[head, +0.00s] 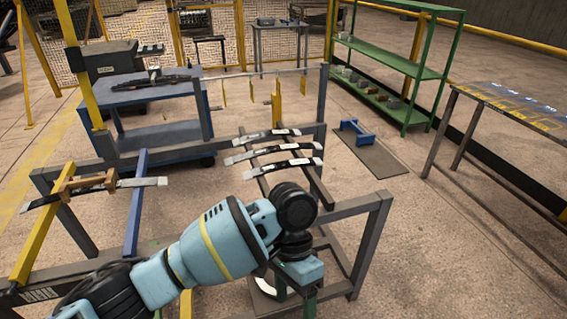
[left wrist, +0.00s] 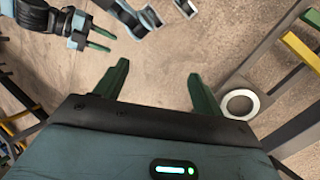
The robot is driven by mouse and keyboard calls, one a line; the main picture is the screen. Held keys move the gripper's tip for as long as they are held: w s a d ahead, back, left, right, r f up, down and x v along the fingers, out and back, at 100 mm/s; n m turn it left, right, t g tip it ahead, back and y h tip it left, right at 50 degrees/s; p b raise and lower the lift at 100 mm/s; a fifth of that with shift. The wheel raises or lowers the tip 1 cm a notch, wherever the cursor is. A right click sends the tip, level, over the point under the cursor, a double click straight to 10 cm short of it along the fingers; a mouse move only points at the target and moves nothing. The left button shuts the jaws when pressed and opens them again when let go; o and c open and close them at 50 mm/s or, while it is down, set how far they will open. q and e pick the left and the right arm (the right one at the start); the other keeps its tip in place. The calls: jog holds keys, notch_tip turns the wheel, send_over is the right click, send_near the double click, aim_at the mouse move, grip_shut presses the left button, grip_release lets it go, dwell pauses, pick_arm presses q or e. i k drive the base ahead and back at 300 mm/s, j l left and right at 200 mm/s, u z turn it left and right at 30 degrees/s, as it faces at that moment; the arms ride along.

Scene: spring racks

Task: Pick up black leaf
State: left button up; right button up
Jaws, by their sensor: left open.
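Three dark, slightly curved leaves with pale ends lie one behind another on the grey rack in the head view: the front black leaf (head: 284,167), the middle leaf (head: 270,150) and the back leaf (head: 266,136). My left gripper (head: 296,292) is in front of and below them, pointing down, its fingers partly hidden. In the left wrist view its green fingers (left wrist: 157,88) are apart with only floor between them. My right gripper (left wrist: 100,38) shows at the top left of that view, its fingers apart and empty. It is not seen in the head view.
The grey rack (head: 362,205) surrounds the leaves. Another leaf (head: 45,201) with a brown block (head: 88,187) lies across yellow and blue bars at left. A blue cart (head: 150,92) stands behind, green shelves (head: 420,72) at back right.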

aim_at(266, 169)
jog(key=i, duration=1.85)
